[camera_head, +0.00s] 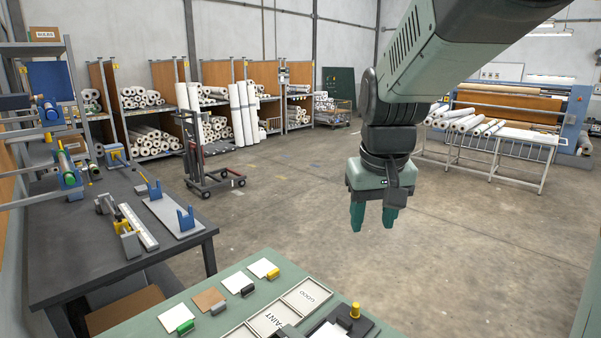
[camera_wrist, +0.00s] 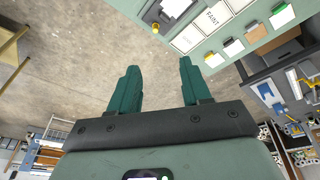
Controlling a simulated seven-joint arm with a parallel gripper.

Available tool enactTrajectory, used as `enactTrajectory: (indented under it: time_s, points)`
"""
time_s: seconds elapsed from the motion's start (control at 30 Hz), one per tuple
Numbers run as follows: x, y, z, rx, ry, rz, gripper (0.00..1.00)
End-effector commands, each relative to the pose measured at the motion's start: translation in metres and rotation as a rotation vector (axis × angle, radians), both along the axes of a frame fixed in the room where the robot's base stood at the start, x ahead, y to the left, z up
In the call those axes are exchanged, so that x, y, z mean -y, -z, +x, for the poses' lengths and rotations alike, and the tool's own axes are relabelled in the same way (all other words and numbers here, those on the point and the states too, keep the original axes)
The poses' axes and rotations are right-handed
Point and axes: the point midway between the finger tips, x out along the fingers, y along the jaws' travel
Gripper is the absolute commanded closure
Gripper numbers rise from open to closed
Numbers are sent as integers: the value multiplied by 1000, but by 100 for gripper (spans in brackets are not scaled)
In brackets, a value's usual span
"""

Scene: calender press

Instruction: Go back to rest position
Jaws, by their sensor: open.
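My gripper (camera_head: 374,217) hangs fingers-down in mid-air over the bare floor, right of centre in the head view. It is beyond the green worktable (camera_head: 270,266) and above its level. In the wrist view the two teal fingers of my gripper (camera_wrist: 158,80) are apart, with only floor between them. It is open and empty, and it touches nothing.
The green table bears labelled trays (camera_head: 304,296), a yellow-knobbed item (camera_head: 354,311) and several sample cards (camera_head: 237,282). A dark workbench (camera_head: 85,238) stands left. A trolley (camera_head: 213,176), roll racks (camera_head: 145,105) and a roll-laden table (camera_head: 493,140) stand behind. The middle floor is clear.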

Motion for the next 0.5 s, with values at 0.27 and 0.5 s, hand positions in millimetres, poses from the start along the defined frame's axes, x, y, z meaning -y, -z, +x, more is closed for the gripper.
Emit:
enactTrajectory:
  time_s: [0.27, 0.5]
  points:
    - [-8, -46, -115, 132, 27, 21, 52]
    - [-11, -44, -184, 210, 44, 46, 52]
